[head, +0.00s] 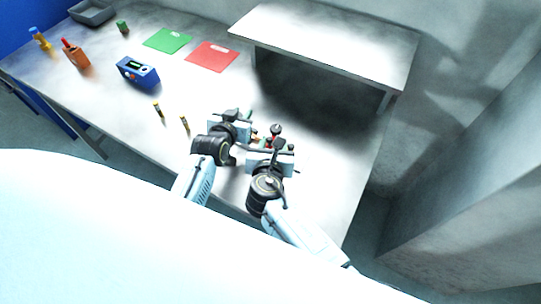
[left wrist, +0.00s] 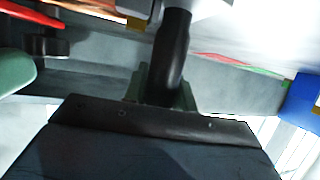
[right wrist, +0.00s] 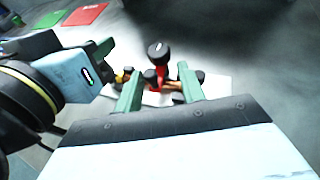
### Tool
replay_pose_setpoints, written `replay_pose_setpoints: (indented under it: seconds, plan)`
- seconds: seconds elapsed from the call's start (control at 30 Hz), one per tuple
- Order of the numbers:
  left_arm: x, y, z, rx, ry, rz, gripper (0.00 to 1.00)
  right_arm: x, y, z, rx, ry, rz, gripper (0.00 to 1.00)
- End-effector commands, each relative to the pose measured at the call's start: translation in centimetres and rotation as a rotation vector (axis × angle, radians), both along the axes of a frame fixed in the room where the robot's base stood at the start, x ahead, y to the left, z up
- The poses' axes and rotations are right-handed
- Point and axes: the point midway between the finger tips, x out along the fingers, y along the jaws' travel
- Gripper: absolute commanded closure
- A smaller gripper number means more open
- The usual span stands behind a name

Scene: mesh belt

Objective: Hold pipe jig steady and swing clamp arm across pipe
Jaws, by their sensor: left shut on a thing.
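The pipe jig (right wrist: 222,86) is a pale plate on the table, with a red clamp arm (right wrist: 182,68), a black knob (right wrist: 158,52) and an orange-brown pipe (right wrist: 172,84) partly hidden behind my right fingers. In the head view its knob (head: 276,129) shows between my grippers. My left gripper (head: 247,122) is at the jig's left side. In the left wrist view its green fingers are shut on a dark upright handle (left wrist: 173,50). My right gripper (right wrist: 159,92) is open and empty; its two green fingers are apart, just in front of the clamp arm and knob.
A raised white shelf (head: 325,40) stands behind the jig. Green (head: 167,40) and red (head: 212,57) mats, a blue device (head: 138,72), an orange bottle (head: 75,54) and two small cylinders (head: 158,109) lie to the left.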

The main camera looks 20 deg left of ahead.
Motion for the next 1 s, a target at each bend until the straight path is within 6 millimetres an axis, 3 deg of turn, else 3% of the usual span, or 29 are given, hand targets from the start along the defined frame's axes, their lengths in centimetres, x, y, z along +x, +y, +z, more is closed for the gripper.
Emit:
replay_pose_setpoints:
  seconds: [0.7,1.0]
  plan:
    - [0.0,0.1,0.0,0.001,-0.001,0.001,1.0,-9.1,-2.8,3.8,0.002,0.002,0.002,0.63]
    - [0.0,0.1,0.0,0.001,-0.001,0.001,1.0,-10.2,-3.2,4.4,0.0,0.001,0.002,0.63]
